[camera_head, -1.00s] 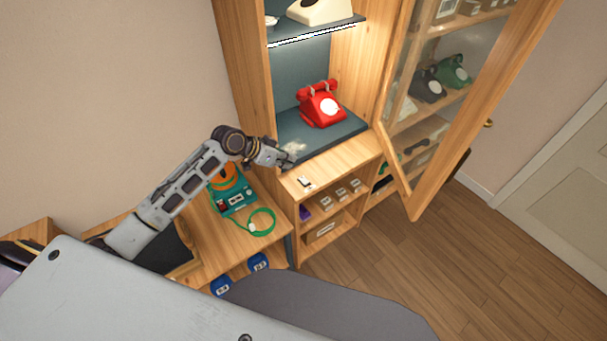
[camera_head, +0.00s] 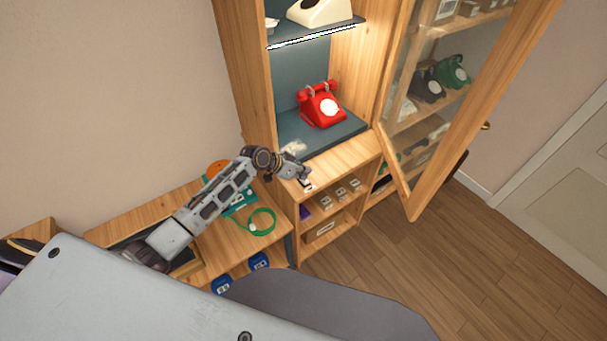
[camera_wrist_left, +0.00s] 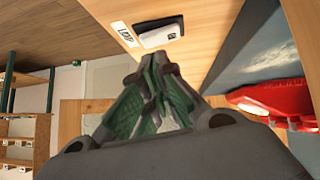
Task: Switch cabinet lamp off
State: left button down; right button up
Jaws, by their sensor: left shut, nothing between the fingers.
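The cabinet lamp is a bright white strip (camera_head: 312,37) under the upper shelf, and it is lit. The lamp switch (camera_head: 307,186) sits on the wooden ledge below the red phone's shelf. In the left wrist view the switch is a white rocker in a dark frame (camera_wrist_left: 160,33), beside a small label reading LAMP (camera_wrist_left: 124,33). My left gripper (camera_head: 302,178) is shut and empty, its tips close to the switch. In the left wrist view the closed fingertips (camera_wrist_left: 160,62) are just below the rocker; I cannot tell whether they touch it. My right gripper is not in view.
The glass cabinet door (camera_head: 425,185) stands open at right. A side table with a green cable (camera_head: 261,222) lies below my left arm.

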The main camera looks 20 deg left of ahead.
pick_arm(q)
jog(key=shift+f, duration=0.55)
jog(key=shift+d, duration=0.1)
jog(key=shift+s+f, duration=0.1)
jog(key=shift+s+d+f, duration=0.1)
jog(key=shift+s+f, duration=0.05)
jog(key=shift+f, duration=0.1)
jog(key=shift+w+a, duration=0.35)
jog(key=shift+a, duration=0.1)
jog(key=shift+w+a+b, duration=0.2)
jog(key=shift+a+b, duration=0.05)
jog(key=shift+b, duration=0.05)
